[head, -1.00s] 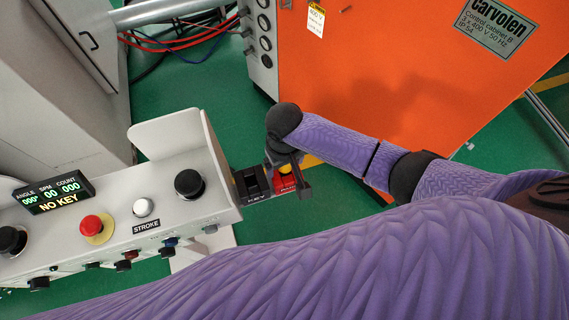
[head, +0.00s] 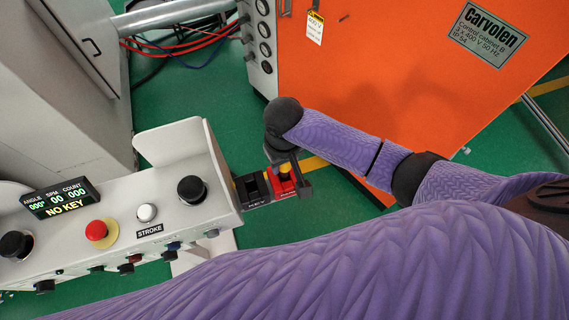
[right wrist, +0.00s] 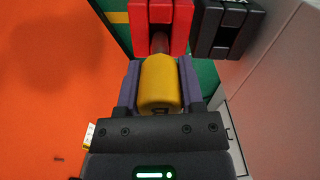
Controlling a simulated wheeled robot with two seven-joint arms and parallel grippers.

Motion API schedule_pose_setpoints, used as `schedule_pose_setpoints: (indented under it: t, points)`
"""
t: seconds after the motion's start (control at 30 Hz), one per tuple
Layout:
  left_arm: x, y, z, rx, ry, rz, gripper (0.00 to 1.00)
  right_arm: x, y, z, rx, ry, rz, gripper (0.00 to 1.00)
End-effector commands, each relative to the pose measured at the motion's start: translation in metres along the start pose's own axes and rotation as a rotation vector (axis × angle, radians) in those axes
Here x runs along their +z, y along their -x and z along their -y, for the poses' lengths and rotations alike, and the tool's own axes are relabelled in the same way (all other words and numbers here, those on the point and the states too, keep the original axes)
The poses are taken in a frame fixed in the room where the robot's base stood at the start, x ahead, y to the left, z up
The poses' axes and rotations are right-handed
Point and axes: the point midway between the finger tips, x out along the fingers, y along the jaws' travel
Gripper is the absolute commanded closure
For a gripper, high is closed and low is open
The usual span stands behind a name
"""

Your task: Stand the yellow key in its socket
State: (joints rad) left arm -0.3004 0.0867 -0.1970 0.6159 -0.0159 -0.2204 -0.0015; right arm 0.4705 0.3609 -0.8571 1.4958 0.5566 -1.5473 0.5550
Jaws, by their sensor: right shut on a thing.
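The yellow key (right wrist: 160,85) is between the fingers of my right gripper (right wrist: 158,88), which is shut on its handle. Its dark shank points at the slotted red block (right wrist: 160,14), and its tip is at or in the slot; I cannot tell how deep. In the head view the right gripper (head: 287,172) is over the red block (head: 283,189), with a bit of the yellow key (head: 285,169) showing. The black socket block labelled KEY (head: 253,188) is just left of the red one; it also shows in the right wrist view (right wrist: 222,28) and looks empty. My left gripper is out of view.
The grey control console (head: 185,215) with its buttons lies left of the blocks; its display (head: 60,198) reads NO KEY. An orange cabinet (head: 400,80) stands behind my right arm. Green floor (head: 185,100) shows between.

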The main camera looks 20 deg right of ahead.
Motion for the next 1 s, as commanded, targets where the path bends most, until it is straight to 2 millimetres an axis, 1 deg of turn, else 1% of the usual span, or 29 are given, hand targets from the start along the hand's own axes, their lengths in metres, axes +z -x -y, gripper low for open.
schedule_pose_setpoints:
  t: [0.03,0.1,0.23,0.33,0.57,0.83,1.0]
  points:
    - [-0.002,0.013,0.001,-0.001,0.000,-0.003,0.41,-0.001,0.021,0.000,0.000,0.000,-0.005,1.00]
    - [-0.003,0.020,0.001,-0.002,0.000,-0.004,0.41,-0.001,0.038,0.000,0.000,0.000,-0.004,1.00]
    - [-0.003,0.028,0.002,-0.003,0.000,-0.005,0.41,-0.001,0.059,-0.001,0.000,-0.001,-0.002,1.00]
    - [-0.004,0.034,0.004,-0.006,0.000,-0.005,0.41,0.000,0.068,0.000,0.000,-0.001,-0.001,1.00]
    - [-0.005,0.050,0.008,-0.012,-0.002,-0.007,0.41,0.000,0.082,-0.001,0.001,-0.002,0.000,1.00]
    - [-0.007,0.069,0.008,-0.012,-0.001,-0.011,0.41,0.000,0.097,0.000,0.000,-0.001,-0.001,1.00]
    - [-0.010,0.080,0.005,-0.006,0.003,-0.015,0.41,0.000,0.106,-0.001,0.000,-0.001,-0.001,1.00]
